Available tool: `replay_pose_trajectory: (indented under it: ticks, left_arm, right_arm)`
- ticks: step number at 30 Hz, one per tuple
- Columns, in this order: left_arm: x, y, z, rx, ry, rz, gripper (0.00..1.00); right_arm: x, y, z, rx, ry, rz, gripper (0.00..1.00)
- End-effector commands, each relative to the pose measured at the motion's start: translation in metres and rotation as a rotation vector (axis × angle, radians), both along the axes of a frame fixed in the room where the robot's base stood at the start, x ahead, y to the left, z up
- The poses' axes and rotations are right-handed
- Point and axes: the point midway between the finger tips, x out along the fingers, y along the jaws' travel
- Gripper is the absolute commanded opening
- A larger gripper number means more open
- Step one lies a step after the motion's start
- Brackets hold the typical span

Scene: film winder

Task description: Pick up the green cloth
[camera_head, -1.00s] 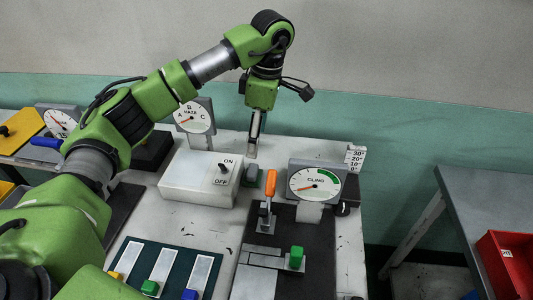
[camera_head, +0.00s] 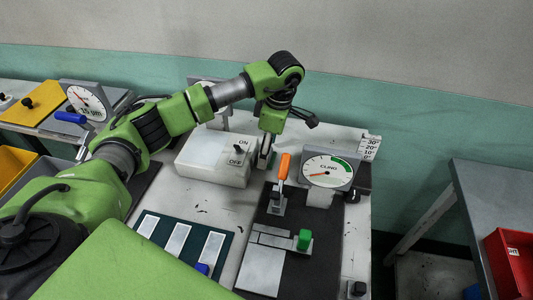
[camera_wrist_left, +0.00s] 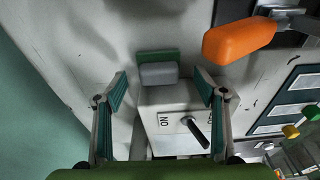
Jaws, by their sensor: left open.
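In the left wrist view a small green flat piece (camera_wrist_left: 158,56) lies on the pale tabletop, with a grey block (camera_wrist_left: 158,73) against it. The green piece may be the cloth; its material is too small to tell. My left gripper (camera_wrist_left: 160,88) is open, its fingers on either side of the grey block and apart from it. In the head view my left gripper (camera_head: 265,158) points down close over the table, just right of the white ON/OFF box (camera_head: 212,160). It hides most of the small piece there. My right gripper is not in view.
An orange-handled lever (camera_head: 284,167) and the CLING dial (camera_head: 328,171) stand close to the right of the gripper. A green knob (camera_head: 304,240) sits on the dark plate in front. A red bin (camera_head: 510,262) is at far right.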

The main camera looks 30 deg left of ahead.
Motion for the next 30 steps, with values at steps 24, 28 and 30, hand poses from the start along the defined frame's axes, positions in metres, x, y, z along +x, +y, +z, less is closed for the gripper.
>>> replay_pose_trajectory:
  ticks: [24, 28, 30]
  left_arm:
    - [0.0, 0.003, -0.017, 0.0, -0.002, 0.001, 0.2]
    - [0.001, 0.003, -0.015, 0.0, -0.003, 0.001, 0.2]
    - [0.001, 0.003, -0.012, 0.0, -0.003, 0.001, 0.2]
  right_arm:
    - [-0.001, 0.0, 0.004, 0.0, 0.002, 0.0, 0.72]
    - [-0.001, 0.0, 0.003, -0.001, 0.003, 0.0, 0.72]
    - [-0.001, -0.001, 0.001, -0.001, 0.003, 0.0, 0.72]
